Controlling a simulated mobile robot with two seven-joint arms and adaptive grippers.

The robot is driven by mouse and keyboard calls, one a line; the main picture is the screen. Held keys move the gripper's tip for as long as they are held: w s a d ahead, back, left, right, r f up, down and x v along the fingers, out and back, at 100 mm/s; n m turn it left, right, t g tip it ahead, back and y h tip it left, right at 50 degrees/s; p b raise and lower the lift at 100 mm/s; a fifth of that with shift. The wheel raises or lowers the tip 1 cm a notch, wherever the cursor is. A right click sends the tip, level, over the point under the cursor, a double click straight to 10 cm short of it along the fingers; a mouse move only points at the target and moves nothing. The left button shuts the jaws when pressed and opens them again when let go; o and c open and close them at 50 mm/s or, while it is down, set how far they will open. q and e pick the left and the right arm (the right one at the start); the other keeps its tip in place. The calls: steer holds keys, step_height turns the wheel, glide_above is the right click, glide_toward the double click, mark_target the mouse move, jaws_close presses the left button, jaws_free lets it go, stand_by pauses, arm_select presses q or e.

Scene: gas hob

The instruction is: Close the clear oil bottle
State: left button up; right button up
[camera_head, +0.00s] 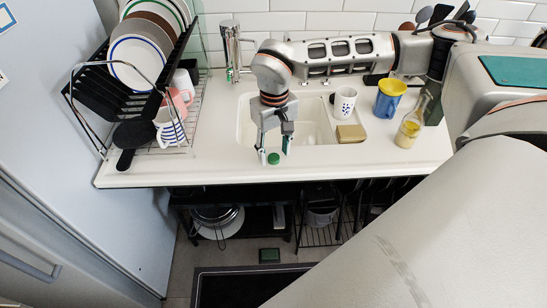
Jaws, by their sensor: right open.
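The clear oil bottle (410,129), with yellow liquid inside, stands upright on the counter to the right of the sink. Its neck is narrow, and its mouth is too small to make out well. A small round green piece, which looks like a cap (274,159), shows at the counter's front strip before the sink. My right gripper (274,153) points down there, with its fingers open and one on either side of the green piece. I cannot tell whether they touch it. The gripper is well to the left of the bottle. My left gripper is not in view.
A blue and yellow cup (387,103) stands just behind the bottle. A white spotted mug (344,100) and a tan sponge (351,134) are by the sink (310,133). A loaded dish rack (130,90) fills the left.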

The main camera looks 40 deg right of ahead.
steer(key=shift+f, duration=0.55)
steer(key=c, duration=0.7)
steer(key=shift+c, duration=0.3)
steer(key=shift+r, duration=0.1)
